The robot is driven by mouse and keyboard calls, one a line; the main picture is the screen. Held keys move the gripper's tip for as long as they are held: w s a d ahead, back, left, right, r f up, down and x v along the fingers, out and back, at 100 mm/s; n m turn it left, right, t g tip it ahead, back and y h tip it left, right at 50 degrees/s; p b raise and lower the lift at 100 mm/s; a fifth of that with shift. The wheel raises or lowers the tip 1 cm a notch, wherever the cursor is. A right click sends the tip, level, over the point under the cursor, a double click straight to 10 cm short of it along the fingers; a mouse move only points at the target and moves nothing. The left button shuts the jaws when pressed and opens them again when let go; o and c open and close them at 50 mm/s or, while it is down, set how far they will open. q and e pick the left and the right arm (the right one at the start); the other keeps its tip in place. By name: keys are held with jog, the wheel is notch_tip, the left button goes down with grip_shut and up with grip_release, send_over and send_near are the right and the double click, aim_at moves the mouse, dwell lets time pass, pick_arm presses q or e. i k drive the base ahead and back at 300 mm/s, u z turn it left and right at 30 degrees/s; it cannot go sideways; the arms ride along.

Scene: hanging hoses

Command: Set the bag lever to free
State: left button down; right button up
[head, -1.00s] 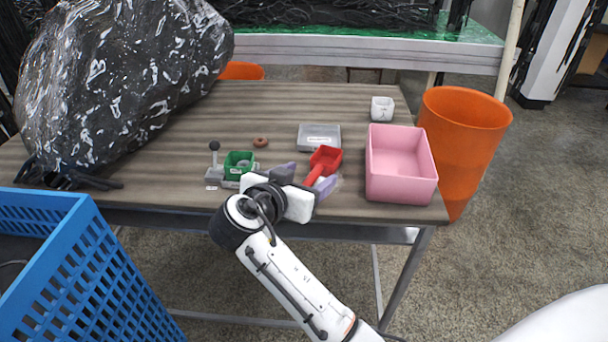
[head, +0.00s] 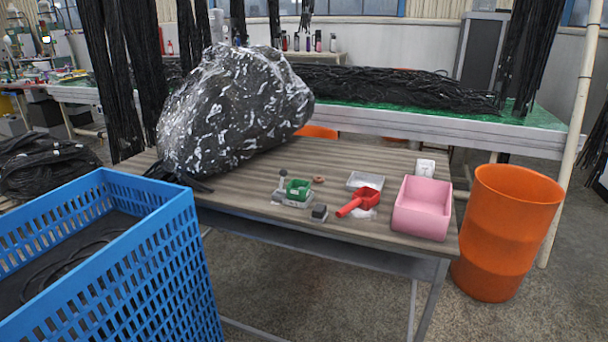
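A small lever with a dark ball knob (head: 283,173) stands near the front edge of the table, at the left end of a grey base (head: 291,203). The lever looks about upright; its exact setting is too small to read. A green bin (head: 298,187) sits right beside it on the base. A large black bag with white marks (head: 235,105) rests on the table to the left, behind the lever. Neither of my grippers is in view.
A black block (head: 319,212), a brown ring (head: 319,179), a red scoop (head: 366,197), a grey tray (head: 364,180), a pink bin (head: 422,208) and a white cup (head: 425,167) share the table (head: 240,198). A blue crate (head: 150,250) stands front left, an orange barrel (head: 510,230) right.

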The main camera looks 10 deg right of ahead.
aim_at(283, 172)
jog(key=z, duration=0.4)
jog(key=i, duration=1.35)
jog(key=u, duration=0.4)
